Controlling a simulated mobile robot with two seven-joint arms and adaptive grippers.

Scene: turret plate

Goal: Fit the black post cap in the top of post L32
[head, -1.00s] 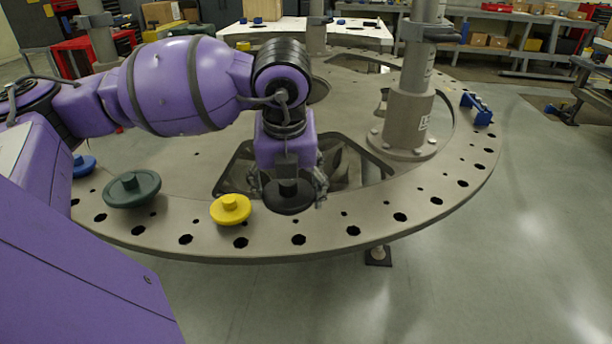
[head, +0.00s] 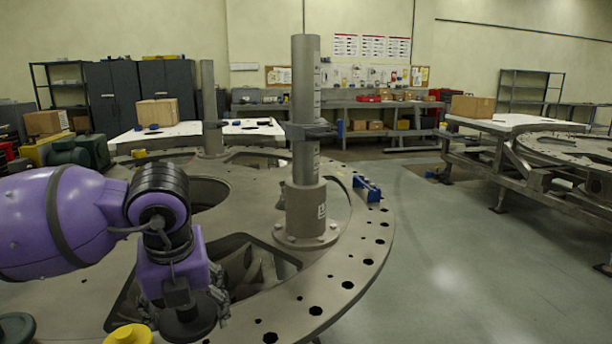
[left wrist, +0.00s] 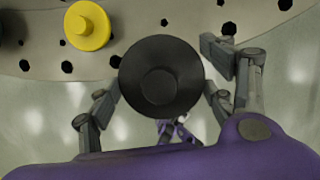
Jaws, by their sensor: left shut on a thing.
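The black post cap (head: 187,324) is a round disc with a raised knob, held in my left gripper (head: 188,308) near the front of the plate. In the left wrist view the cap (left wrist: 160,62) sits between the fingers of the gripper (left wrist: 160,95), knob toward the camera. A tall grey post (head: 305,85) stands on a bolted flange to the right of and beyond the gripper, with a collar partway up. Its small label is too small to read, so I cannot confirm it is L32. The inside of its top is hidden. My right gripper is out of view.
The round turret plate (head: 350,270) has rim holes and large cutouts. A yellow cap (head: 128,335) and a dark green cap (head: 15,328) lie at its front left. A blue bracket (head: 367,188) is right of the post. Another post (head: 209,100) stands farther back.

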